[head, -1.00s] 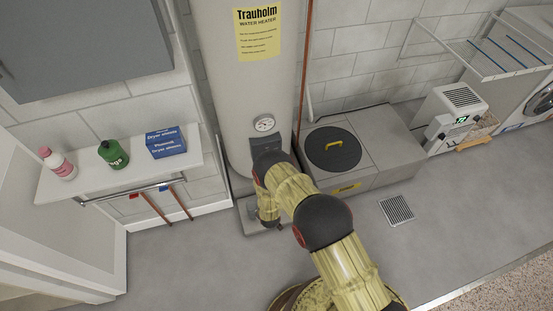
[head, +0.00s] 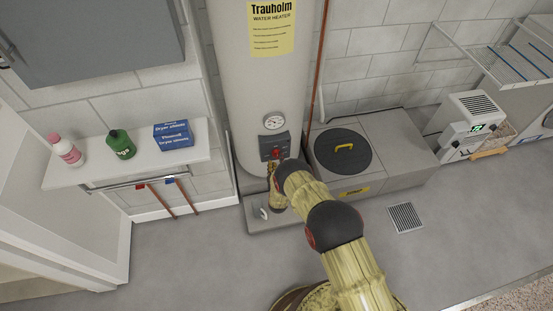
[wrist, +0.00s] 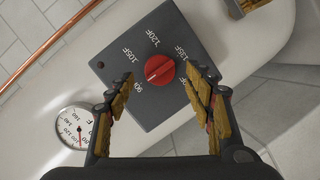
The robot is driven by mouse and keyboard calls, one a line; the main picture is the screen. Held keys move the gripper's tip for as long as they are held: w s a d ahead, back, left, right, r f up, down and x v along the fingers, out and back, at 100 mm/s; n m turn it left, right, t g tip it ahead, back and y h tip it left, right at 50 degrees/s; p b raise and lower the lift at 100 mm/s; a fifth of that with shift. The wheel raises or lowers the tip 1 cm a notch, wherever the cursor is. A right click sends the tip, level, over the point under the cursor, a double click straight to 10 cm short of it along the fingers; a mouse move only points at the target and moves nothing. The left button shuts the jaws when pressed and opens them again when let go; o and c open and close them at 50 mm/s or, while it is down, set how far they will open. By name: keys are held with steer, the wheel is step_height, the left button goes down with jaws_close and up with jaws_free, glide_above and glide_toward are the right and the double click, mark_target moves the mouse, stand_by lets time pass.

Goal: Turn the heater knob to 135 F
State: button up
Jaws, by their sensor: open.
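The red heater knob (wrist: 160,70) sits on a dark grey control box (wrist: 130,62) marked 90F, 105F, 120F and 135F. A pale pointer line crosses the knob; its pointing end is hard to tell. In the wrist view the 135F mark is on the right, partly beside a finger. My gripper (wrist: 160,82) is open, with one finger on each side of the knob and visible gaps between. In the head view the knob (head: 276,153) shows low on the water heater (head: 235,90), with my arm just below it.
A round dial gauge (head: 273,121) is above the box. A copper pipe (head: 320,70) runs right of the heater. A lidded grey unit (head: 395,150) stands to the right. A shelf (head: 100,168) with bottles and a blue box is at left. The floor in front is mostly clear.

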steer(key=shift+x, duration=1.35)
steer(key=shift+c, duration=0.9)
steer(key=c, duration=1)
